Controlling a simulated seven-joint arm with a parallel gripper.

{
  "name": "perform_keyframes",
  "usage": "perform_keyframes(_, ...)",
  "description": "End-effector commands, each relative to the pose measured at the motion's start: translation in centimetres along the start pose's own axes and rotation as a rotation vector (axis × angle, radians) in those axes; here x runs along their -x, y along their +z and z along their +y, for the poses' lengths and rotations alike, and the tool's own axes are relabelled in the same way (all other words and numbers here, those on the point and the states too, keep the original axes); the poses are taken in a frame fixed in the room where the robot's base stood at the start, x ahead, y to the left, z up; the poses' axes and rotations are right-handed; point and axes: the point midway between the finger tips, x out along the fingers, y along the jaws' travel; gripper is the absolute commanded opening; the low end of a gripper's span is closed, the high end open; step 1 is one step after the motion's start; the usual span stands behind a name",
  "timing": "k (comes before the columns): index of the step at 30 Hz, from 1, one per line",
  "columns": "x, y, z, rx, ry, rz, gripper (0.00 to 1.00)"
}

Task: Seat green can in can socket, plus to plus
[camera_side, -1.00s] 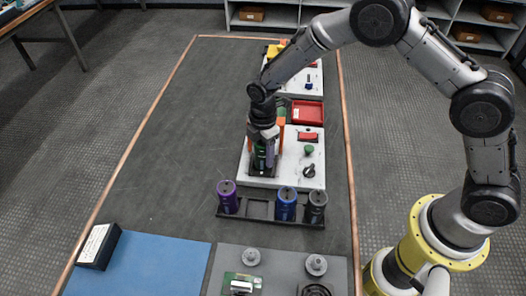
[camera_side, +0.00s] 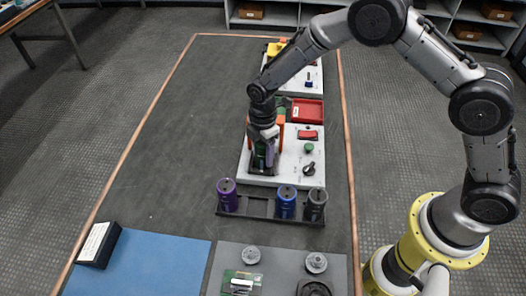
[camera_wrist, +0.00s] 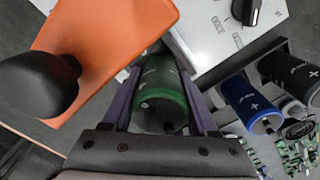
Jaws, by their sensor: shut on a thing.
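The green can (camera_wrist: 160,98) is between the two fingers of my gripper (camera_wrist: 163,118) in the wrist view, with pale print on its side; I cannot make out its plus mark. In the side view my gripper (camera_side: 264,160) is shut on the can above the near left part of the white panel (camera_side: 290,175). The dark can socket (camera_side: 259,171) is at the gripper's fingertips and mostly hidden by them. The can looks roughly upright at the socket, but I cannot tell how deep it sits. The socket's plus mark is not visible.
An orange block (camera_wrist: 105,40) with a black knob (camera_wrist: 40,85) stands close beside the gripper. A rack (camera_side: 258,210) in front holds a purple can (camera_side: 227,194), a blue can (camera_side: 286,203) and a black can (camera_side: 315,205).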

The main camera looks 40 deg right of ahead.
Motion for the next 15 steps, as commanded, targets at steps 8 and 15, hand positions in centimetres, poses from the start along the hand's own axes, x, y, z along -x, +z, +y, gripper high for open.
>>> perform_keyframes(8,-0.18,-0.02,0.06,0.000,0.002,0.001,0.00)
perform_keyframes(15,-0.33,-0.02,0.07,0.000,0.002,0.001,0.68)
